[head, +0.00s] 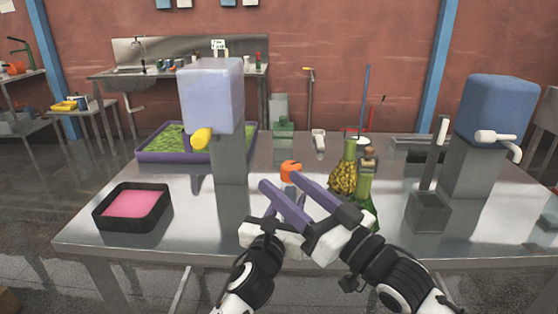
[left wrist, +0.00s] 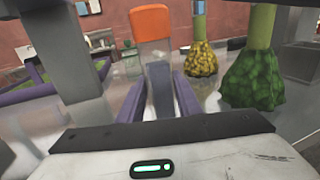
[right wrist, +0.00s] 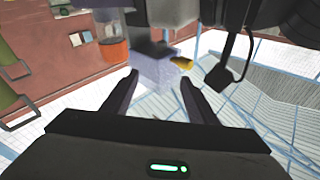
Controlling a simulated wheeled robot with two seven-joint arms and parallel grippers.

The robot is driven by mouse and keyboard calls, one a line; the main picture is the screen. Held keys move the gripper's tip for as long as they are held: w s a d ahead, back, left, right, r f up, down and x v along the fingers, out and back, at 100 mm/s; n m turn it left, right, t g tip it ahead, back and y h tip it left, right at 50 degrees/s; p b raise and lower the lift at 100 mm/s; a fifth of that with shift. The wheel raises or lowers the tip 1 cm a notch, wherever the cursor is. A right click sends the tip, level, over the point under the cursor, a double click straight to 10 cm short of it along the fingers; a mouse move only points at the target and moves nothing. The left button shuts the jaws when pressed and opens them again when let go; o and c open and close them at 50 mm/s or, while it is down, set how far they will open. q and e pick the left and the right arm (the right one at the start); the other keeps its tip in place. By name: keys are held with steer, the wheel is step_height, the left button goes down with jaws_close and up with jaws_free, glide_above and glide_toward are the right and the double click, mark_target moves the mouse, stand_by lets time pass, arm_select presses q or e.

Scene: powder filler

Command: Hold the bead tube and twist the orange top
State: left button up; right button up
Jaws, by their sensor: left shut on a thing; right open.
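The bead tube (left wrist: 158,88) is a clear upright tube with an orange top (left wrist: 151,23). In the left wrist view it stands between the purple fingers of my left gripper (left wrist: 158,98), which is shut on it below the top. In the head view the orange top (head: 290,171) shows above my grippers; most of the tube is hidden. My right gripper (head: 281,182) is open, its fingers reaching across in front of the tube. In the right wrist view the orange top (right wrist: 115,50) lies beyond and left of the open fingers (right wrist: 157,88), not between them.
Green-necked flasks (head: 345,172) stand close to the right of the tube. A dispenser with a yellow spout (head: 201,138) and a black tray with pink contents (head: 133,205) are at left. A blue-topped dispenser (head: 495,110) and grey box (head: 429,211) are at right.

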steer(key=w+n+g, duration=0.1)
steer(key=n+g, duration=0.2)
glide_toward(299, 168)
steer(key=shift+h, duration=0.4)
steer(key=x, duration=0.4)
steer(key=shift+a+r, duration=0.15)
steer(key=shift+a, duration=0.1)
steer(key=x, duration=1.1)
steer(key=shift+w+a, duration=0.2)
steer(key=shift+w, duration=0.1)
steer(key=shift+r, duration=0.15)
steer(key=c, duration=1.1)
